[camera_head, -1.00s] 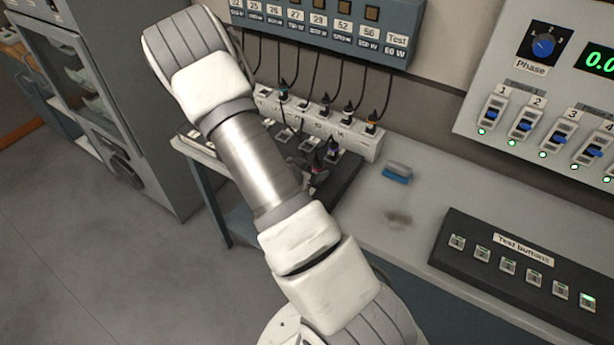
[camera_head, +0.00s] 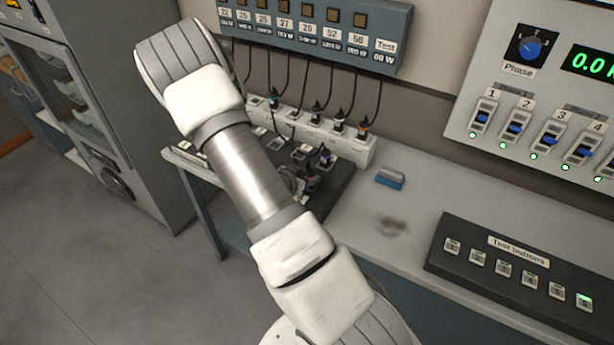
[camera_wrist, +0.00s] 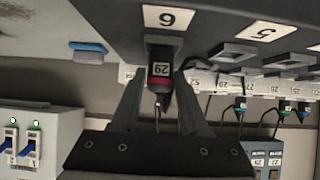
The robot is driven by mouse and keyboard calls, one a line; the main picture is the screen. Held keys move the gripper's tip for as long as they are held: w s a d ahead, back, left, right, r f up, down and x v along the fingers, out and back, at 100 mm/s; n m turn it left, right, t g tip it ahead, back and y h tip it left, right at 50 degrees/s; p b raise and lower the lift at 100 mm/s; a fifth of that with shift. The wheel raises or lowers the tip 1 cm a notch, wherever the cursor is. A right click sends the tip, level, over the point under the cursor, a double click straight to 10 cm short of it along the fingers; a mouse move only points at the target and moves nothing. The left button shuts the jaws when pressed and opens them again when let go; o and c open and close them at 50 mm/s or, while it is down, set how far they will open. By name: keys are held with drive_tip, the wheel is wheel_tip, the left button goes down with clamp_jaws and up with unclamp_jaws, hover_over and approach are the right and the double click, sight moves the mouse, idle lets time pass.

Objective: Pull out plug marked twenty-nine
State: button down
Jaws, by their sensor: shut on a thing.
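The plug marked 29 (camera_wrist: 160,72) is dark with a red band and a pale number label. It sits between the two fingers of my gripper (camera_wrist: 159,85) in the wrist view, which looks upside down. My gripper is shut on it. The plug is at a socket on the dark board (camera_wrist: 110,18), beside a label reading 6; I cannot tell whether its pins are still inside. In the head view my arm hides most of the gripper, and plug 29 cannot be made out there.
A white power strip (camera_head: 358,150) with several corded plugs stands behind the dark board. Cords hang from a blue-grey labelled box (camera_head: 400,62) above. A blue eraser (camera_head: 390,179) and a test-button panel (camera_head: 470,228) lie to the right.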

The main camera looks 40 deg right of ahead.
drive_tip(key=shift+r, duration=0.15)
drive_tip(key=shift+r+p, duration=1.75)
drive_tip(key=shift+r, duration=0.5)
